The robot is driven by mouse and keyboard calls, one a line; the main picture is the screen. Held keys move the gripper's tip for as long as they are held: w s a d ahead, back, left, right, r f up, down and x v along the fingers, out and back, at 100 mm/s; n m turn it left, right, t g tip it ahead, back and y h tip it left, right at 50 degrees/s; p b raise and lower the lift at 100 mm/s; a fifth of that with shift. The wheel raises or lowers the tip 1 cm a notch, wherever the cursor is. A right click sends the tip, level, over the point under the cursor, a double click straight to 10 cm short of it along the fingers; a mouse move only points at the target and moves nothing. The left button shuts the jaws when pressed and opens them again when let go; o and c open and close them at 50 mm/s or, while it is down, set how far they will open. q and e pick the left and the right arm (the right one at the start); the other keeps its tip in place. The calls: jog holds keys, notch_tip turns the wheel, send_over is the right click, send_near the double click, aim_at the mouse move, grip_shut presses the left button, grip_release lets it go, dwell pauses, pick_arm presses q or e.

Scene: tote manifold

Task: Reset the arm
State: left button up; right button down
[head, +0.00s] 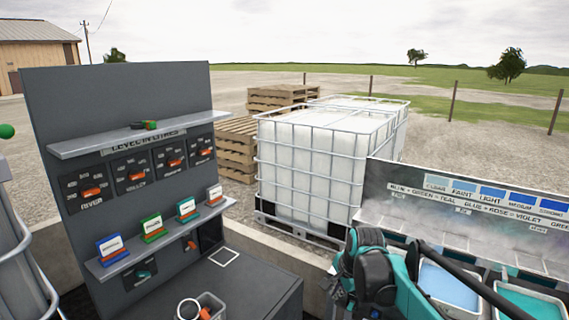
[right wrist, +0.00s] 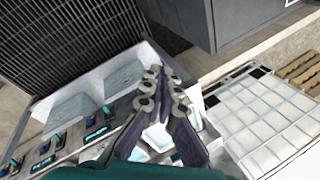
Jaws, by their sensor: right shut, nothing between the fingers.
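My right arm (head: 375,275), teal and black, is at the lower right of the head view, in front of the bench with the coloured tubs. My right gripper (right wrist: 160,85) shows in the right wrist view, with its fingers together and nothing between them. Pale tubs (right wrist: 118,78) lie beyond and beside the fingers. In the head view the right fingertips cannot be made out clearly. My left gripper is not in view.
A dark panel (head: 130,85) with dials and shelves of coloured cards stands left, above a grey worktop (head: 255,285) with a small bin (head: 212,303). A blue tub (head: 447,288) and a teal tub (head: 530,303) sit right. A caged white tank (head: 315,160) and pallets (head: 237,150) stand behind.

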jog(key=s+d+f+n+t, duration=0.1)
jog(key=s+f+n, duration=0.1)
jog(key=s+n, duration=0.5)
jog(key=s+d+f+n+t+h, duration=0.1)
jog(key=s+n, duration=0.5)
jog(key=s, duration=1.3)
jog(key=shift+d+f+n+t, duration=0.4)
jog(key=shift+d+f+t, duration=0.05)
jog(key=shift+d+t, duration=0.2)
